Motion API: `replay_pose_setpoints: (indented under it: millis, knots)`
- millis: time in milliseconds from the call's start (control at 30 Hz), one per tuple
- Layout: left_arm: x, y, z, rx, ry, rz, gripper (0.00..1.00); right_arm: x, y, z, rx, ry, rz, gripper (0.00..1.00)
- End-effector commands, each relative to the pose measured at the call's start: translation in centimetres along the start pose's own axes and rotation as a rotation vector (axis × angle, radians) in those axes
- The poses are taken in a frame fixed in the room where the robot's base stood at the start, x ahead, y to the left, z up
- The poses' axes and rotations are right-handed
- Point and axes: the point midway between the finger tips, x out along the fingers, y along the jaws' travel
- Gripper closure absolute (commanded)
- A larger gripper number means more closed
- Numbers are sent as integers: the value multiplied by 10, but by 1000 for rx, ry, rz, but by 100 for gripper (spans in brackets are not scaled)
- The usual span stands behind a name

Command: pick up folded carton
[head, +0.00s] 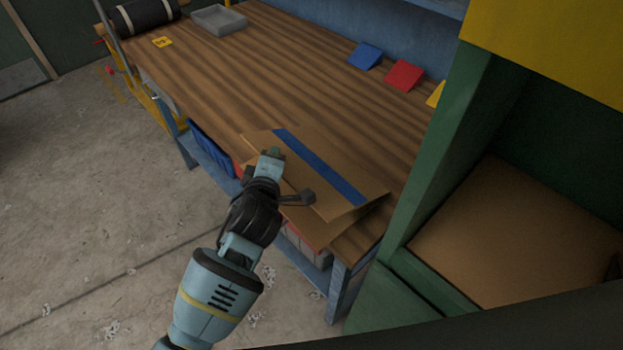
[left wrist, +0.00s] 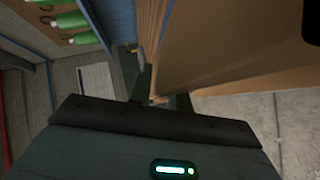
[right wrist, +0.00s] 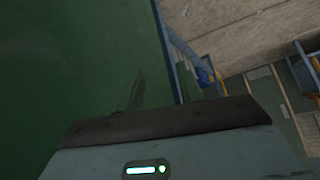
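The folded carton (head: 316,165) is a flat brown cardboard piece with a blue stripe. It lies at the near end of the wooden workbench, its near part jutting past the front edge. My left gripper (head: 272,153) is at its left, front-side edge. In the left wrist view, the carton (left wrist: 215,40) runs between the narrowly spaced fingers of my left gripper (left wrist: 160,95), which looks shut on its edge; the contact is partly hidden. My right gripper (right wrist: 158,88) shows in the right wrist view with its fingers apart and nothing between them, beside a green surface.
The workbench (head: 250,75) carries a grey tray (head: 218,20), a black roll (head: 143,14), and blue (head: 365,55) and red (head: 403,75) wedges at the back. A green cabinet (head: 440,155) stands close on the right. Open concrete floor (head: 90,190) lies left.

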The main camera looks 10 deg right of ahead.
Motion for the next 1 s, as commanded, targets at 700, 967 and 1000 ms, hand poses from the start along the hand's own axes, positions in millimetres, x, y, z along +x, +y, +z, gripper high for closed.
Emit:
replay_pose_setpoints:
  millis: [700,967,1000]
  knots:
    - [0,0,0,0,0,1,100,1,0,-1,0,1,0,64]
    - [0,0,0,0,0,1,100,2,1,-4,-1,8,1,64]
    - [0,0,0,0,0,1,100,2,1,-4,-1,8,1,64]
